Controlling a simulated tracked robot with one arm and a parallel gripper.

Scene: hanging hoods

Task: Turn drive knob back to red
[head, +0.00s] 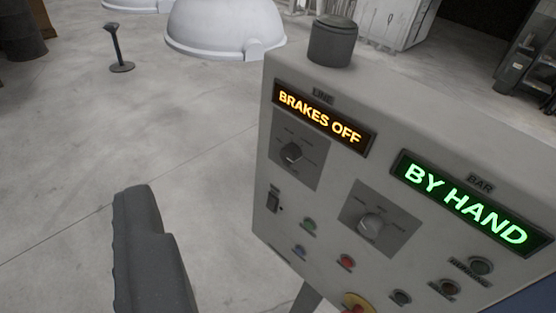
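A grey control box (410,110) fills the right side of the head view. It has a small dark knob (291,153) on a square plate under the lit orange "BRAKES OFF" display (319,118). A larger, lighter grey knob (371,224) sits on another plate under the green "BY HAND" display (465,204). I cannot tell which is the drive knob, and the plate markings are too small to read. One dark finger of my gripper (145,235) shows at lower left, apart from the box and left of both knobs. No second finger shows.
Green (309,224), blue (299,251) and red (346,261) buttons, a switch (273,199) and a partly cut-off red-and-yellow button (357,303) are on the panel. A dark cylinder (333,42) tops the box. White domes (226,25) stand behind.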

